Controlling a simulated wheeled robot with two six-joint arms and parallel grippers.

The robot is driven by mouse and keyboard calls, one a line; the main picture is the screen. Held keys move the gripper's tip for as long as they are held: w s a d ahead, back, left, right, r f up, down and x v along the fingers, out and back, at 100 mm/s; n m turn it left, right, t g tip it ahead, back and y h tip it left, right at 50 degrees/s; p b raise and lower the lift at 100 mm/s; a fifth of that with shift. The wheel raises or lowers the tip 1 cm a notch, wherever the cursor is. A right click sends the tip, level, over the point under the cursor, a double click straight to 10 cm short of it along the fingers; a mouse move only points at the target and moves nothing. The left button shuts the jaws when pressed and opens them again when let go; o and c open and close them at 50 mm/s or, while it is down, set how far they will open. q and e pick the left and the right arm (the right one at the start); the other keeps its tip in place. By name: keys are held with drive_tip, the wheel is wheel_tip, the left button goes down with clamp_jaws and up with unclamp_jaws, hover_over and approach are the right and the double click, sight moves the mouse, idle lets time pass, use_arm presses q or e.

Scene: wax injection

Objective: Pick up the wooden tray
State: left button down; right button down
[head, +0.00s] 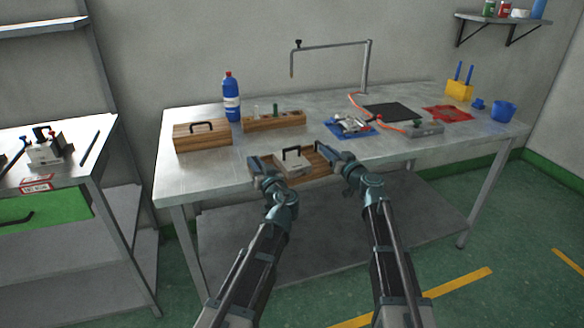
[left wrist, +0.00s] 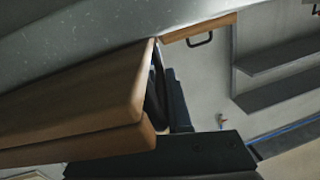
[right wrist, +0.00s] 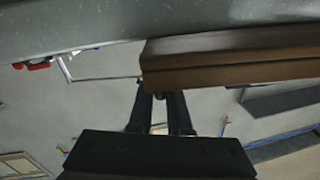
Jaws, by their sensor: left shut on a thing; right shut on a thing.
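The wooden tray (head: 318,158) is at the front edge of the metal table, with a light grey block (head: 293,165) with a black handle on it. My left gripper (head: 262,172) is shut on the tray's left end, and my right gripper (head: 338,160) is shut on its right end. The tray's wood fills much of the left wrist view (left wrist: 80,100) and shows in the right wrist view (right wrist: 235,55). The fingers partly hide both ends of the tray. I cannot tell whether the tray touches the table.
On the metal table (head: 400,150) stand a wooden box (head: 202,136) with a black handle, a blue bottle (head: 231,97) and a wooden rack (head: 274,121). To the right are a blue mat (head: 351,127), a grey device (head: 426,129), a black mat (head: 393,111) and a blue cup (head: 503,111).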

use_arm(q)
drive_tip(key=shift+d+r, duration=0.1)
idle(0.8)
